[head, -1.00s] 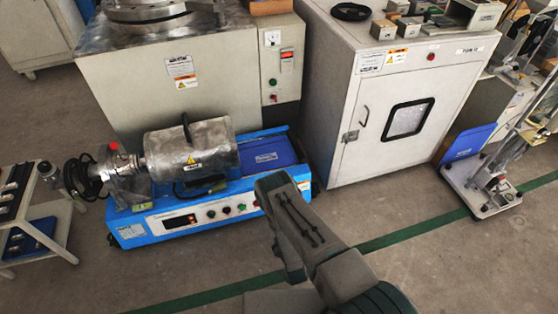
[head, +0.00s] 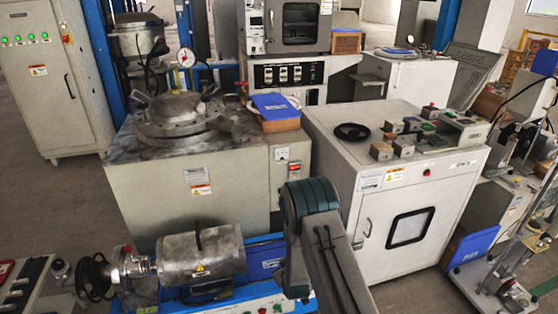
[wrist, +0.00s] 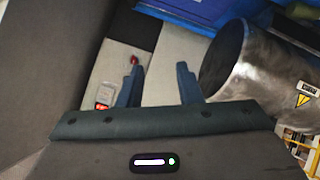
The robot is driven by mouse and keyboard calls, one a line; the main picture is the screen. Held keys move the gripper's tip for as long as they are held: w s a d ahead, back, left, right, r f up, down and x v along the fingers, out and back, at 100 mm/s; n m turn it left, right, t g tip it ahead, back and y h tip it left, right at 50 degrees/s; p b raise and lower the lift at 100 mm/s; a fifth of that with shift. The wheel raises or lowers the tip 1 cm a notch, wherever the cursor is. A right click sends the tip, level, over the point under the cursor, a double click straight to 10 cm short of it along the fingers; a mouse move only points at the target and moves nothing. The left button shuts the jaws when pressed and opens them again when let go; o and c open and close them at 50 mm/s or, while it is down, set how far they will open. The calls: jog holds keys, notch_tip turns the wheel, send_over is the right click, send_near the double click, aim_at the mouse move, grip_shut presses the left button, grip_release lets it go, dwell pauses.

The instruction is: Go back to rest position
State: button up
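My gripper (wrist: 160,70) shows in the wrist view with its two fingers apart and nothing between them, so it is open and empty. Past the fingers are a pale cabinet surface with a red knob (wrist: 134,60) and a red switch (wrist: 105,95). A shiny metal cylinder (wrist: 228,60) lies right of the fingers; I cannot tell how far off it is. In the head view my arm rises at the bottom middle, bent at a dark ringed joint. My gripper is hidden or out of frame there.
The blue-based machine with a metal drum (head: 200,255) stands left of my arm. A cabinet with a round lid (head: 180,115) is behind it. A white oven (head: 405,240) with small blocks on top stands at right. Bare floor shows at far left (head: 50,200).

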jog(key=s+d+r+m+g+p, duration=0.1)
jog(key=s+d+r+p, duration=0.15)
jog(key=r, duration=0.95)
jog(key=s+d+r+m+g+p, duration=0.1)
jog(key=s+d+r+g+p, duration=0.2)
jog(key=r, duration=0.8)
jog(key=s+d+r+m+p, duration=0.1)
jog(key=s+r+m+p, duration=0.3)
jog(key=r, duration=0.8)
jog(key=s+d+r+g+p, duration=0.2)
jog(key=s+r+p, duration=0.3)
jog(key=s+r, duration=0.5)
jog(key=s+d+r+m+g+h+p, duration=0.1)
jog(key=s+r+p, duration=0.4)
jog(key=s+r, duration=0.5)
jog(key=shift+s+d+r+g, duration=0.45)
jog(key=shift+s+d, duration=0.85)
jog(key=shift+s, duration=0.65)
